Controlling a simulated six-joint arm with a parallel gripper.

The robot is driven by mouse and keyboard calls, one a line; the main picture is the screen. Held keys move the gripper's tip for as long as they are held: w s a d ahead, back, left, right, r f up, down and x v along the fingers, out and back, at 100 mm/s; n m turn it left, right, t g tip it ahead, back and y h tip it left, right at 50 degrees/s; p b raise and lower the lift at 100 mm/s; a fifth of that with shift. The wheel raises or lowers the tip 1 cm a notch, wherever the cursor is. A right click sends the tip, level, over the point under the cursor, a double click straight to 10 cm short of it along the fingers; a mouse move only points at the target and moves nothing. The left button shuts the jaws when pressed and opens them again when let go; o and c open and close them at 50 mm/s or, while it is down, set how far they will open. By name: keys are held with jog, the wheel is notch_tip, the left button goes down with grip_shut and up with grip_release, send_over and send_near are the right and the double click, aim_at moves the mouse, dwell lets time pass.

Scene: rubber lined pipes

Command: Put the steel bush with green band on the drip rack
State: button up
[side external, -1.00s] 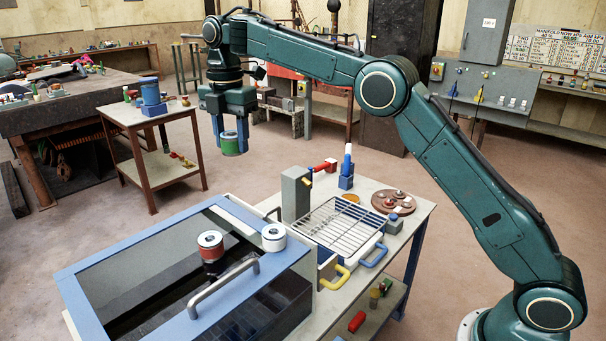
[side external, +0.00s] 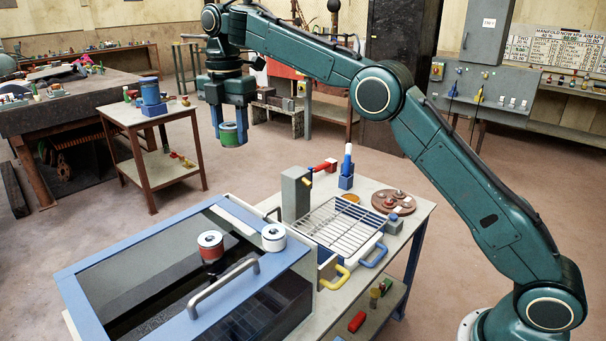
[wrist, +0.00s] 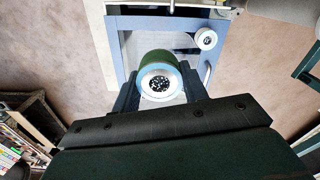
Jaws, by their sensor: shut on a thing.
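My gripper (side external: 230,128) is shut on the steel bush with green band (side external: 230,136) and holds it in the air, beyond the work table in the side view. In the wrist view the bush (wrist: 160,82) sits between the two fingers, its round steel end facing the camera and green on its side.
A blue-framed tank (side external: 90,285) with a dark clear lid and bar handle stands left of the rack. A red-banded bush (side external: 210,245) and a white bush (side external: 273,236) stand on it. A grey block (side external: 295,193) rises behind the rack; a brown round tray (side external: 393,201) lies beyond.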

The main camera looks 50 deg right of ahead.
jog(key=d+f, duration=0.4)
jog(key=d, duration=0.5)
jog(key=d+f, duration=0.4)
jog(key=d, duration=0.5)
send_over(341, 222)
notch_tip(341, 222, down, 8)
notch_tip(341, 222, down, 16)
jog(key=shift+r, duration=0.2)
jog(key=shift+f, duration=0.1)
jog(key=shift+f, duration=2.05)
jog(key=shift+f, duration=0.1)
jog(key=o, duration=1.2)
